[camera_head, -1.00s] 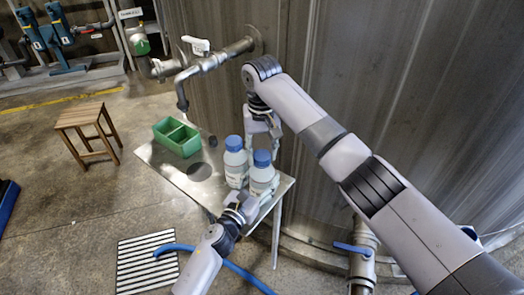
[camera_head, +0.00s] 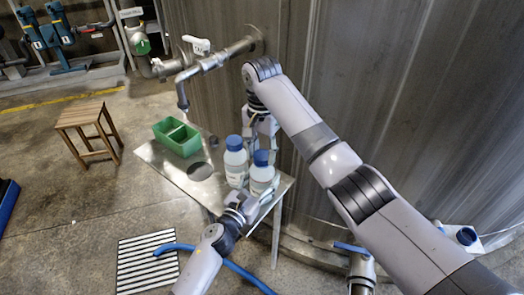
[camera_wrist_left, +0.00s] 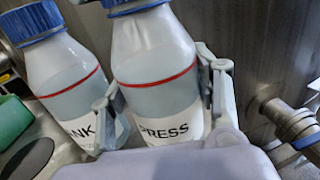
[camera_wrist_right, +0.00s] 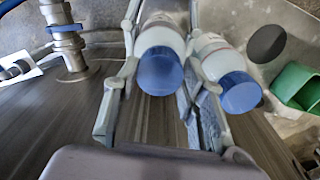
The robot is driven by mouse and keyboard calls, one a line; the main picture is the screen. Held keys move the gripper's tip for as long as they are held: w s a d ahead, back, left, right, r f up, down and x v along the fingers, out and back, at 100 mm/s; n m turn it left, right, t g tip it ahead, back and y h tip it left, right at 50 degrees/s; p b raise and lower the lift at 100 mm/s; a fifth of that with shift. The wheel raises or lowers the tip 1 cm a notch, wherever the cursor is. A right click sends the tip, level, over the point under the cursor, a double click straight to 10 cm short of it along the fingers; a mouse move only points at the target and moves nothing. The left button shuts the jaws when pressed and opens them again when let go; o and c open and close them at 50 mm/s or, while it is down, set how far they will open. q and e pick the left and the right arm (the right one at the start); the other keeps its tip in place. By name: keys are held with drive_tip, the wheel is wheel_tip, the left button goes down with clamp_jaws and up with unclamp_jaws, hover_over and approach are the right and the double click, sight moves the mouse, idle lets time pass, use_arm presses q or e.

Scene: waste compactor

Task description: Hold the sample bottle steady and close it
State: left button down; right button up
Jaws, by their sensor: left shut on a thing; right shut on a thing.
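Two clear bottles with blue caps stand side by side on a small metal table (camera_head: 165,172). The PRESS bottle (camera_head: 262,174) is the nearer one and its label reads in the left wrist view (camera_wrist_left: 165,125). The other bottle (camera_head: 236,170), label ending "NK", stands beside it. Both caps sit on the bottle tops. My left gripper (camera_head: 240,207) is shut on the PRESS bottle's lower body. My right gripper (camera_head: 262,130) reaches down from behind; in its wrist view its fingers stand either side of the PRESS bottle and its cap (camera_wrist_right: 160,71). The exact contact is hard to see.
A green divided box (camera_head: 177,137) sits on the table's far left. A steel pipe (camera_head: 215,60) with a tap hangs over the table. A large metal wall (camera_head: 400,80) stands behind. A wooden stool (camera_head: 86,125) is on the left floor, and a blue hose (camera_head: 240,272) lies below.

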idle(0.5)
drive_tip(key=o, duration=0.7)
drive_tip(key=shift+r, duration=2.3)
drive_tip(key=shift+c, duration=0.5)
